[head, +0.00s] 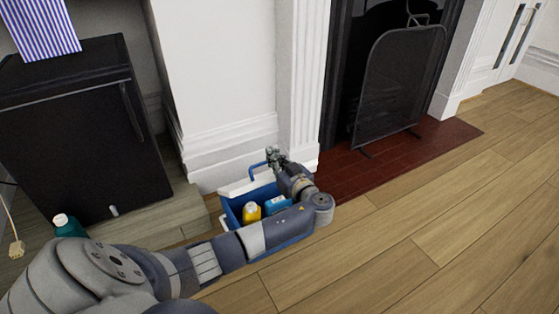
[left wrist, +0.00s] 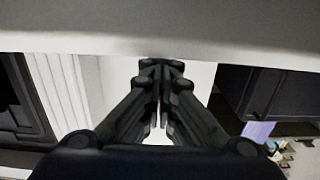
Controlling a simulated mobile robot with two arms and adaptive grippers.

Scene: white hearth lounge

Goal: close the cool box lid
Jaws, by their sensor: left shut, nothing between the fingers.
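The cool box (head: 227,214) is a blue open-topped box on the floor by the white wall. Its white lid (head: 236,188) stands open at the back, wall side, with a blue handle (head: 256,171). A yellow bottle (head: 251,212) and a light-blue item (head: 277,205) sit inside. My left forearm crosses in front of the box and hides part of it. My left gripper (head: 273,155) is above the box's back right, near the lid's right end. Its fingers also show closed together and empty in the left wrist view (left wrist: 161,95). I cannot tell whether it touches the lid. My right gripper is not in view.
A black fridge (head: 75,140) stands at the left, with a teal bottle (head: 68,226) near it. A fireplace screen (head: 398,88) stands on the red hearth (head: 420,150) to the right. The wood floor (head: 450,220) at the right is clear.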

